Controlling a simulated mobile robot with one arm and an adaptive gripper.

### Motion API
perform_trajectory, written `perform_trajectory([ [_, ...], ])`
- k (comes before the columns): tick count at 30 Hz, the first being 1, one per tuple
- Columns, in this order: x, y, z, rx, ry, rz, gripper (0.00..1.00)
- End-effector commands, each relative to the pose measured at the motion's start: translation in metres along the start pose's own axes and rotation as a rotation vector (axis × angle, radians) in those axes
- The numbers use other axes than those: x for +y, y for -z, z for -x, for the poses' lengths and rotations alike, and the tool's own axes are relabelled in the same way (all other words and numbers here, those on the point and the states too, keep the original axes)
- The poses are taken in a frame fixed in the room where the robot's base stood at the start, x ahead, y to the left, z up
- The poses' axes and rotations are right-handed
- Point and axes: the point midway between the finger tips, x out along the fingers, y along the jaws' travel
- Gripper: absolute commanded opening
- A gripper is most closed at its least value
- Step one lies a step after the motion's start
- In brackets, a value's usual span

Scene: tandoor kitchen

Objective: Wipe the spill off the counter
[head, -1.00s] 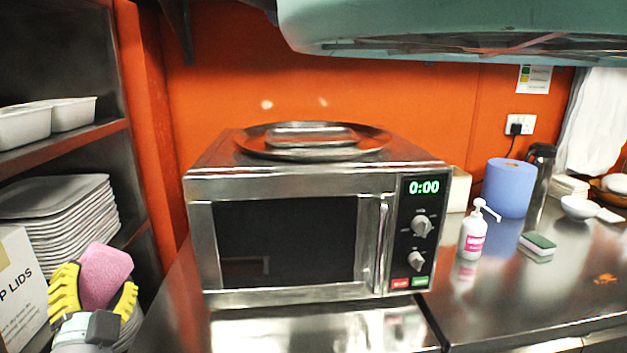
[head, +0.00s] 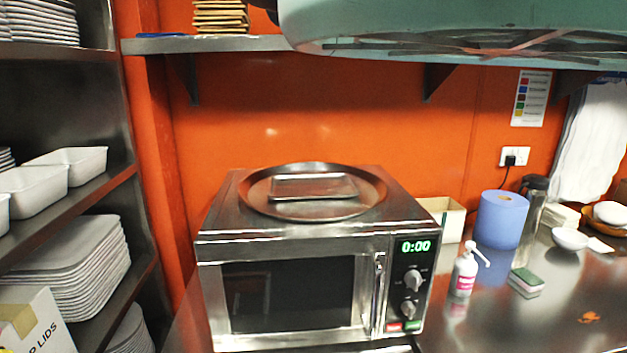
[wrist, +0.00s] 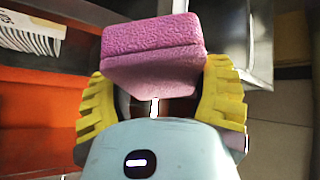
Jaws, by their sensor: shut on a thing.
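In the wrist view my gripper (wrist: 160,100) has its yellow fingers shut on a pink sponge (wrist: 150,50). The sponge sticks out past the fingertips and touches no surface that I can see. My gripper is not in the head view now. A small orange-brown spill (head: 589,317) lies on the steel counter (head: 545,325) at the far right, well apart from the sponge.
A microwave (head: 300,290) with a round tray (head: 258,203) on top stands in the middle. A pump bottle (head: 464,272), a green-topped sponge (head: 526,281), a blue paper roll (head: 501,220), a flask (head: 531,210) and a bowl (head: 570,239) stand behind the spill. Shelves (head: 105,300) with trays fill the left.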

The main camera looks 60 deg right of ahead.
Motion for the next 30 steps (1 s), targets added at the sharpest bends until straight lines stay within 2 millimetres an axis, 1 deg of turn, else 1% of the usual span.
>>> perform_trajectory([
  [1, -0.017, 0.012, -0.008, -0.004, 0.001, -0.002, 0.33],
  [3, -0.028, 0.021, -0.014, -0.005, 0.002, -0.003, 0.33],
  [11, -0.066, 0.052, -0.031, -0.008, 0.003, -0.006, 0.33],
  [30, -0.157, 0.132, -0.070, -0.002, -0.002, -0.001, 0.33],
])
